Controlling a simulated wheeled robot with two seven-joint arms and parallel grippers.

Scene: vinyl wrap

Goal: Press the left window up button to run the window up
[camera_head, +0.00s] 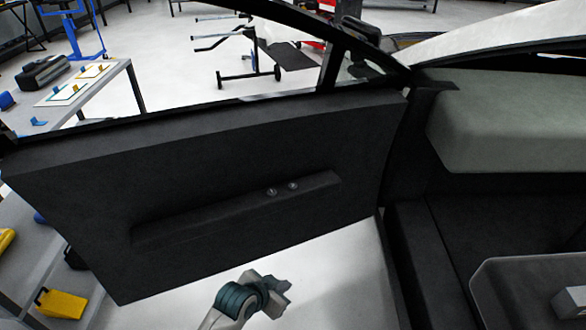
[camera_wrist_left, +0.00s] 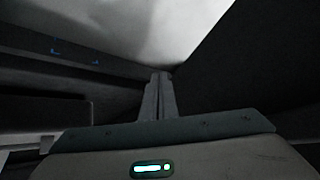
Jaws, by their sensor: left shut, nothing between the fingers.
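The dark door panel (camera_head: 120,190) of the car fills the middle of the head view. Two small round metallic buttons, a left one (camera_head: 271,191) and a right one (camera_head: 293,185), sit on its raised armrest (camera_head: 200,214). I cannot read which is the up button. The opening above the panel looks clear; I cannot make out glass in it. My left gripper (camera_head: 282,287) is below the armrest, apart from the buttons. In the left wrist view its fingers (camera_wrist_left: 158,97) are together and empty. My right gripper is not visible.
A grey seat or dash part (camera_head: 510,125) and a dark console (camera_head: 530,285) lie on the right. A dark window frame (camera_head: 328,68) slopes over the door. A workbench (camera_head: 85,90) stands beyond it. Pale floor shows below the panel.

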